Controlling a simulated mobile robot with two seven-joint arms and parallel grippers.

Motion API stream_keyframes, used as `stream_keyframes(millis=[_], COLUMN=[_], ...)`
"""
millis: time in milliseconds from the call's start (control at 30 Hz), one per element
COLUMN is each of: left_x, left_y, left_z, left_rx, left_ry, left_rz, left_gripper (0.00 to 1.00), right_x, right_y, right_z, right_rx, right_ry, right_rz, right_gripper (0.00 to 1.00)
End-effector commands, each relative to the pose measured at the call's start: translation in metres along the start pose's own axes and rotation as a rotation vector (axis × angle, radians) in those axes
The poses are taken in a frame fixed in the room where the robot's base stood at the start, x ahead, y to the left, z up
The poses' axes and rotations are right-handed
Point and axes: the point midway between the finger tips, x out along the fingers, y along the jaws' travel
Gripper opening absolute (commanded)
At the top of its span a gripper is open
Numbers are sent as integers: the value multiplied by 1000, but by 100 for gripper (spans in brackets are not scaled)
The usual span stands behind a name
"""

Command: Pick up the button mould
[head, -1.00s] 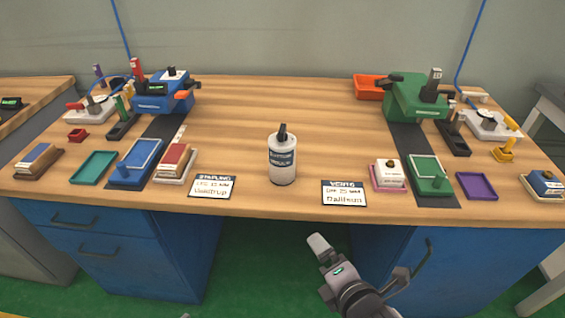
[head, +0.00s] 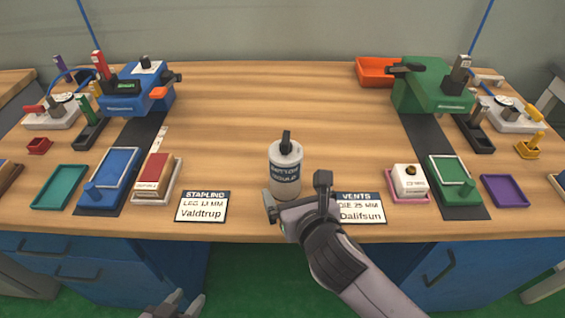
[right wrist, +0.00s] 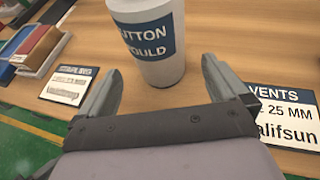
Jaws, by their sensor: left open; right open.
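The button mould is a white cylinder (head: 285,172) with a dark blue label and a dark handle on top. It stands upright near the front middle of the table in the head view, and its lower part shows in the right wrist view (right wrist: 148,38). My right gripper (head: 297,195) is open just in front of the mould. In the right wrist view its fingers (right wrist: 158,88) point at the mould, which stands beyond the fingertips, seemingly not between them. My left gripper (head: 172,304) is open and empty at the bottom edge, below the table front.
A Stapling card (head: 202,206) lies left of the mould and a Vents card (head: 360,208) right of it, partly behind my right arm. A blue machine (head: 135,92) and a green machine (head: 432,92) stand at the back. The table's middle behind the mould is clear.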

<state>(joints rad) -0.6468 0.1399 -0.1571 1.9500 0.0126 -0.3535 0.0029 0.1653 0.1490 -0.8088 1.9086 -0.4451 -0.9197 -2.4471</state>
Motion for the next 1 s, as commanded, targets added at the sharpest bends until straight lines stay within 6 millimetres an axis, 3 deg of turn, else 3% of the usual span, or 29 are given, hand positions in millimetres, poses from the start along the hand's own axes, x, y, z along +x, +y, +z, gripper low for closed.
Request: stream_keyframes(millis=[533,900,933,1000], left_x=[4,5,5,5], left_y=[2,2,2,2], left_z=[10,10,10,10], left_rx=[-1,-1,-1,-1], left_ry=[-6,-5,-5,-5], left_rz=[4,4,4,3], left_gripper=[43,43,43,43], right_x=[57,65,65,64], right_y=[0,0,0,0], right_z=[2,3,3,2], right_rx=[4,3,3,3], right_ry=[-1,-1,-1,-1], right_rz=[1,2,2,2], right_gripper=[100,100,97,74])
